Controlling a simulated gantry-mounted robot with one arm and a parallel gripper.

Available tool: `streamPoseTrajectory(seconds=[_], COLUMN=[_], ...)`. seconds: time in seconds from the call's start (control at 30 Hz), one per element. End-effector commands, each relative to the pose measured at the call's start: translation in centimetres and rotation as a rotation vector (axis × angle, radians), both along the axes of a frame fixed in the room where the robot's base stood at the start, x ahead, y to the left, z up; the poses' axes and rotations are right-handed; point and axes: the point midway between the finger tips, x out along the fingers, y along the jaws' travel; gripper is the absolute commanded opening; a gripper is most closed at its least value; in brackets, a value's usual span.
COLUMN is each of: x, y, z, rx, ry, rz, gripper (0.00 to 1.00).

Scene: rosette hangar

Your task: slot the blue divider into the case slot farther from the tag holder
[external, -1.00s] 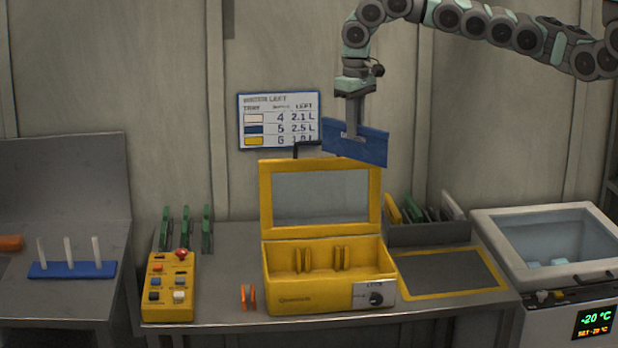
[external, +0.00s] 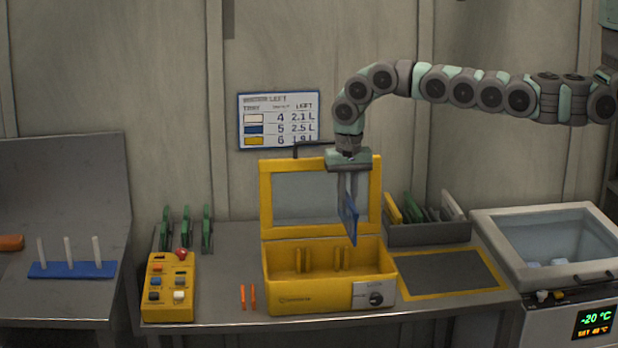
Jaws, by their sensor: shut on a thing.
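My gripper (external: 347,197) is shut on the blue divider (external: 350,224), which hangs upright, nearly edge-on to the camera. Both are above the right half of the open yellow case (external: 316,299), in front of its raised windowed lid. Inside the case, two pairs of yellow ribs form a left slot (external: 302,260) and a right slot (external: 344,259). The divider's lower edge appears above the right slot, apart from it.
A yellow button box (external: 168,288) and two orange upright pieces (external: 248,297) stand left of the case. A grey rack (external: 428,232) of coloured plates stands behind right. The yellow-bordered dark mat (external: 450,276) is clear. A white freezer (external: 548,240) is at far right.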

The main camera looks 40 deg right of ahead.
Motion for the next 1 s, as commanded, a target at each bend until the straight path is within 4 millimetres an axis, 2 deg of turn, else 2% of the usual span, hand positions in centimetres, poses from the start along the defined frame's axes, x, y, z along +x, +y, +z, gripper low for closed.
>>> streamPoseTrajectory(seconds=[0.47,1.0], x=[-0.2,-0.2], y=[-0.3,-0.4], z=[-2.4,-7.5], rx=[0.002,0.001], ry=[-0.002,-0.002], rz=[-0.042,-0.042], gripper=[0.0,0.0])
